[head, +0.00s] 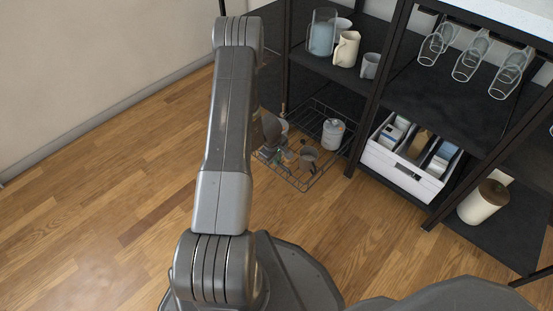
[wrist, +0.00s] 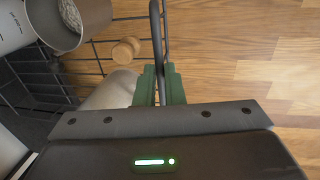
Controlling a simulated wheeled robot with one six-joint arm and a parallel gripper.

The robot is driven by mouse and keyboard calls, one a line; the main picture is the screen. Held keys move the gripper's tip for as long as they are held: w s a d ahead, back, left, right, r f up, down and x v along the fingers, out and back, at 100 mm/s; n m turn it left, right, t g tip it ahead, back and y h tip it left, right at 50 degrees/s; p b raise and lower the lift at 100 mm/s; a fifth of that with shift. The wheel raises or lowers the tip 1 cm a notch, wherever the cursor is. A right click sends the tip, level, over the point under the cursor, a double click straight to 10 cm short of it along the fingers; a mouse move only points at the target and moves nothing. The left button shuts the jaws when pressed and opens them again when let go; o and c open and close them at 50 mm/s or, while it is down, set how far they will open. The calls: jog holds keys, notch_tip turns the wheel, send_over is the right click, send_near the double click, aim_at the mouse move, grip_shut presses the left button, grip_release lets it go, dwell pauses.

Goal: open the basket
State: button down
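The basket is a dark wire-mesh basket (head: 318,182) low in the black shelf unit. It stands out past the shelf front over the wooden floor, with several items in it. In the wrist view, its thick rim bar (wrist: 155,45) runs down from the top edge to my gripper (wrist: 160,84). The green fingers are close together on either side of the bar, holding it. In the head view my arm hides most of the gripper and the basket's left side.
The basket holds a pale canister (head: 333,134) and a grey cup (head: 308,158). A white box (head: 405,177) and a cream jar (head: 483,203) with a brown lid stand to the right. Mugs and hanging glasses are above. The floor (head: 100,220) to the left is clear.

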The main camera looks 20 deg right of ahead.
jog(key=c, duration=1.5)
grip_release()
jog(key=shift+r, duration=0.1)
jog(key=r+p, duration=0.2)
jog(key=r, duration=0.2)
jog(key=a+r+p, duration=0.1)
jog(key=r+p, duration=0.1)
jog(key=r, duration=0.3)
jog(key=s+a+r+p, duration=0.1)
jog(key=r+p, duration=0.1)
jog(key=r, duration=0.2)
jog(key=shift+a+r, duration=0.2)
jog(key=shift+f, duration=0.1)
jog(key=f+b, duration=0.2)
jog(key=f, duration=0.2)
jog(key=d+f+b, duration=0.1)
jog(key=f+b, duration=0.1)
jog(key=f, duration=0.3)
jog(key=w+d+f+b, duration=0.1)
jog(key=f+b, duration=0.1)
jog(key=f, duration=0.2)
jog(key=shift+d+f, duration=0.25)
jog(key=shift+f, duration=0.15)
jog(key=shift+w+d+r, duration=0.1)
jog(key=shift+d+r, duration=0.05)
jog(key=shift+r, duration=0.1)
jog(key=shift+w+d, duration=0.1)
jog(key=shift+d, duration=0.1)
